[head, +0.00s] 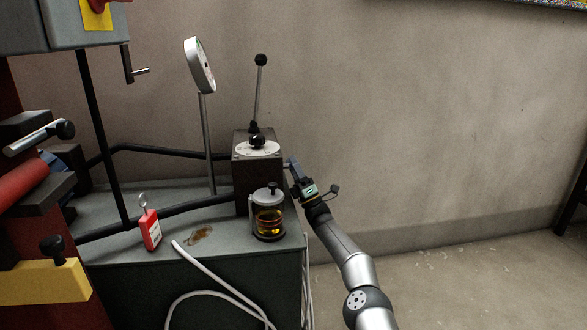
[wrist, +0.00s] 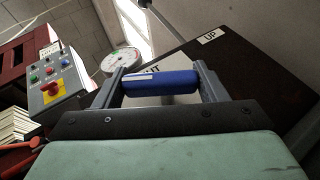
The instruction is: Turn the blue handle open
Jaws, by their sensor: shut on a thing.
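The blue handle (wrist: 160,84) is a short blue cylinder in the wrist view. It lies crosswise between the two grey fingers of my gripper (wrist: 158,76), with a finger against each end. In the head view my gripper (head: 297,178) is at the right side of the dark control box (head: 243,180), which stands on the machine's grey table. The handle itself is too small and covered to make out clearly there. A white label reading "UP" (wrist: 211,36) is on the dark box face in the wrist view; another label behind the handle is partly hidden.
A glass jar with yellow liquid (head: 268,215) stands close to the left of my gripper. A lever with a black knob (head: 260,60) rises from the box. A round gauge (head: 199,66), a red tag (head: 151,230) and a white hose (head: 215,276) are further left. The floor at right is clear.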

